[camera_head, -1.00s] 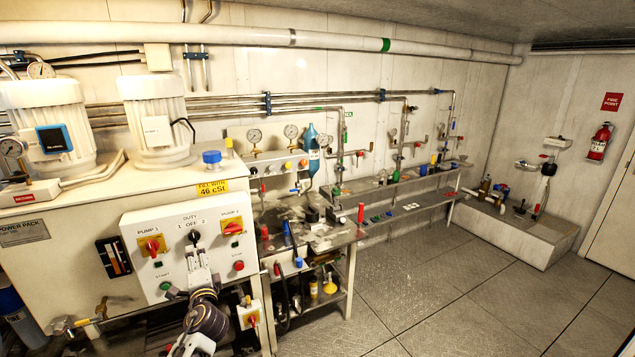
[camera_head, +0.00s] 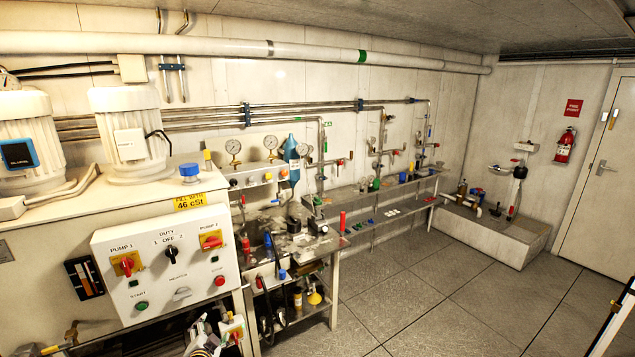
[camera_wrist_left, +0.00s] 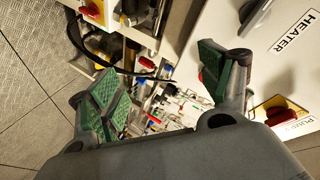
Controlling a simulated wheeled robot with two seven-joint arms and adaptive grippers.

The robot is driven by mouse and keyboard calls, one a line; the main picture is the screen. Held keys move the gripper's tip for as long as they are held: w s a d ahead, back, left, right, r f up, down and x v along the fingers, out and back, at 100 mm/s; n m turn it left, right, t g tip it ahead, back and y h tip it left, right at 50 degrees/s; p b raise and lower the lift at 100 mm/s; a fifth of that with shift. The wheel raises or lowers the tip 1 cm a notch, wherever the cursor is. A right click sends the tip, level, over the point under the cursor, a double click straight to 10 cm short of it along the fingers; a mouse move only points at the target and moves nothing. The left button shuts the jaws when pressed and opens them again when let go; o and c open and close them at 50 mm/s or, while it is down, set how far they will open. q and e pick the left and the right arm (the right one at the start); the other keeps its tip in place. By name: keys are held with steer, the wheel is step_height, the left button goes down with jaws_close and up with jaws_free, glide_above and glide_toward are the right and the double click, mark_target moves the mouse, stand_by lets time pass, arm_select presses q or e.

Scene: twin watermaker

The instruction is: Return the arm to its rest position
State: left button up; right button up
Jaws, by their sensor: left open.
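My left gripper (camera_head: 203,338) shows at the bottom edge of the head view, below the white control panel (camera_head: 140,262). Most of the arm is out of the frame. In the left wrist view my left gripper (camera_wrist_left: 160,85) has its green-padded fingers spread wide, with nothing between them. The panel's grey heater switch (camera_head: 181,294) is in plain sight, clear of the gripper. The panel also shows at the right of the wrist view, with its HEATER label (camera_wrist_left: 292,32). My right gripper is in neither view.
A steel bench (camera_head: 322,245) with tools stands right of the panel, with a shelf of bottles below. A small yellow and red switch box (camera_head: 232,330) sits close beside the gripper. The tiled floor (camera_head: 410,300) to the right is clear.

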arm_select(q)
steer(key=s+d+f+n+g+h, duration=0.1)
steer(key=s+f+g, duration=0.1)
steer(key=s+f, duration=0.7)
steer(key=s+d+f+n+g, duration=0.15)
steer(key=s+f, duration=0.35)
steer(key=f, duration=0.8)
steer(key=s+f+n+g+h, duration=0.1)
steer(key=s+f+n+g, duration=0.15)
steer(key=s+f, duration=0.65)
steer(key=s+d+f+g, duration=0.2)
steer(key=s+f, duration=0.4)
steer(key=s, duration=0.6)
steer(key=s+d+f+g+b, duration=0.1)
steer(key=s+f, duration=0.4)
steer(key=s, duration=0.7)
steer(key=s+d+f+g, duration=0.2)
steer(key=s+f, duration=0.4)
steer(key=s, duration=0.7)
steer(key=shift+d+f+g+h+b, duration=0.3)
steer(key=shift+d+f+g+h, duration=0.1)
steer(key=shift+g, duration=0.3)
steer(key=shift+s, duration=0.25)
